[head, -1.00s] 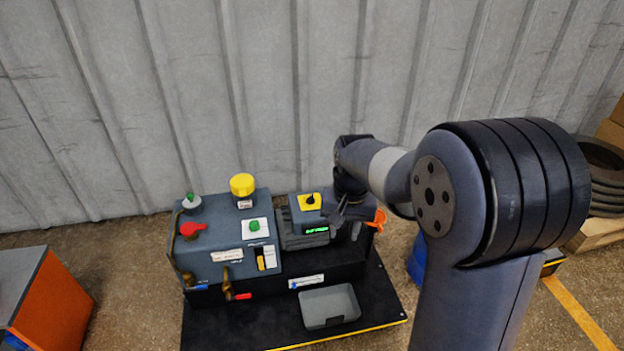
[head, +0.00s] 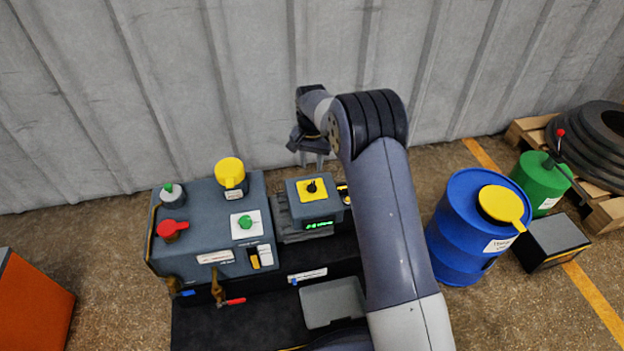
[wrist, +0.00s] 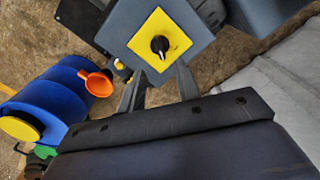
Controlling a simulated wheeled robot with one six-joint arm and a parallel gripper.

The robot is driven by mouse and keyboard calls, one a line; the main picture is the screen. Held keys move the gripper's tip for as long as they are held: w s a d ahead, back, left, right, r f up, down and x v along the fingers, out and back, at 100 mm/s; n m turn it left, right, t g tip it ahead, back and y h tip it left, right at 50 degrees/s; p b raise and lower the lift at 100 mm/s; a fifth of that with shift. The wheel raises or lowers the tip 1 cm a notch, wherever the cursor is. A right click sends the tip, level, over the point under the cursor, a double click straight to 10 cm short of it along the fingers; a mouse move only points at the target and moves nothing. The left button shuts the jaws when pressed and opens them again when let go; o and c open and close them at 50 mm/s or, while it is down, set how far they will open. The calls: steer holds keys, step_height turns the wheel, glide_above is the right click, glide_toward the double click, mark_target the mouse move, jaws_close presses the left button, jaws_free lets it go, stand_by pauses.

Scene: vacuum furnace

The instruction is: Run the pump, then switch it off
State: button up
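The pump unit is a dark grey box assembly (head: 205,250) on a black base. Its right module carries a yellow plate with a black rotary knob (head: 312,187), above a lit green display (head: 319,224) too small to read. The knob also shows in the wrist view (wrist: 160,45), just beyond my fingertips. My gripper (head: 313,160) hangs above and behind this module. In the wrist view my gripper (wrist: 158,86) has its two fingers apart, with nothing between them. The left module has a green button on a white plate (head: 246,224) and a yellow-black switch (head: 260,256).
A yellow cap (head: 230,172), a red handle (head: 171,229) and brass valves (head: 217,292) stand on the pump. A grey tray (head: 331,303) lies in front. A blue drum (head: 465,240) stands right. An orange funnel (wrist: 98,82) shows in the wrist view. A corrugated wall is behind.

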mark_target(312, 184)
step_height(312, 184, down, 8)
steer(key=shift+f+b, duration=0.1)
steer(key=shift+b, duration=0.8)
jaws_close()
